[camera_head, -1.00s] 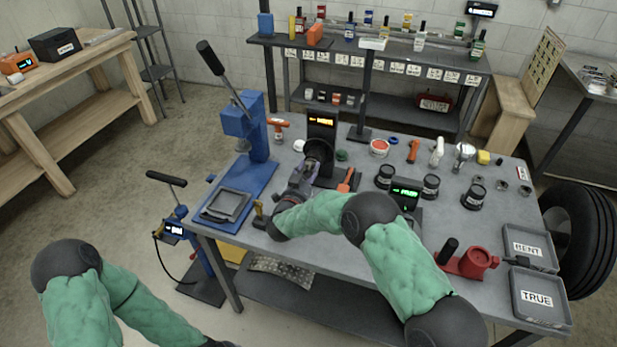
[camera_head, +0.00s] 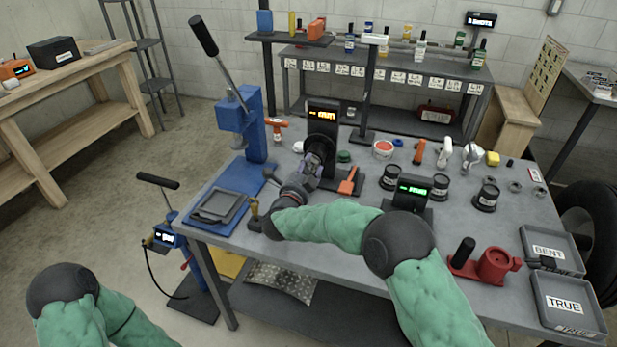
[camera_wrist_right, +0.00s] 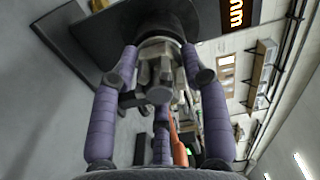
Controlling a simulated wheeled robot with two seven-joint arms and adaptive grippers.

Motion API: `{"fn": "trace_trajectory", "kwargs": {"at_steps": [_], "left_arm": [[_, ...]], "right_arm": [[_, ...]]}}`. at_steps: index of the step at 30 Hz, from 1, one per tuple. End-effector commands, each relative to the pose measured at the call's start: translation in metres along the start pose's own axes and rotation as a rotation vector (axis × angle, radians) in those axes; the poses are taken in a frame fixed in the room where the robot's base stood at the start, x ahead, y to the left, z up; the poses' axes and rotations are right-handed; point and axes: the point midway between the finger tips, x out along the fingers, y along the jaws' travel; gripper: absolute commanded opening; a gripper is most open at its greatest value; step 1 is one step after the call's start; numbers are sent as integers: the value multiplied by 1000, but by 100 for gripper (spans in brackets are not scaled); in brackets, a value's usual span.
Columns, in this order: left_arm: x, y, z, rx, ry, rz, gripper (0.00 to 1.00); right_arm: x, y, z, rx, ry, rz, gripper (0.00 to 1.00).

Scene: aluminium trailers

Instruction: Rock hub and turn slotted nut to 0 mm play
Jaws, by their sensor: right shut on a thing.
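The dark round hub (camera_head: 326,146) is mounted on the front of a black stand (camera_head: 322,125) with an orange display, near the table's back left. In the right wrist view the hub (camera_wrist_right: 150,18) is a dark disc with a grey metal end facing me. My right gripper (camera_head: 315,166) is at the hub's front. In the wrist view its purple fingers (camera_wrist_right: 160,75) are shut around the grey metal end. I cannot make out the slotted nut apart from this metal. My left arm shows at the lower left, but its gripper is out of view.
A blue lever press (camera_head: 240,125) stands left of the hub. An orange-handled tool (camera_head: 349,182) lies just right of it. A green display (camera_head: 413,190), black tins, a red fixture (camera_head: 492,265) and trays marked BENT (camera_head: 548,250) and TRUE (camera_head: 565,303) lie further right.

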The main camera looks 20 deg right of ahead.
Motion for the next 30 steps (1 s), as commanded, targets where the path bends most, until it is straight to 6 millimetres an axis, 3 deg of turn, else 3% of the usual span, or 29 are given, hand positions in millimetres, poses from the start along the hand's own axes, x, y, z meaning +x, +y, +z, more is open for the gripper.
{"fn": "trace_trajectory", "kwargs": {"at_steps": [3, 9, 19, 30], "left_arm": [[17, -6, -1, 0, 0, 0, 0], [29, -10, -1, 0, 0, 0, 0], [37, -13, -2, 0, 0, 0, 0], [38, -14, -2, 0, 0, 0, 0]], "right_arm": [[3, -3, -4, 115, 13, -12, 12], [3, -3, -5, 272, 14, -10, 12], [3, -3, -5, 435, 12, -8, 12], [3, -2, -5, 479, 13, -6, 12]]}}
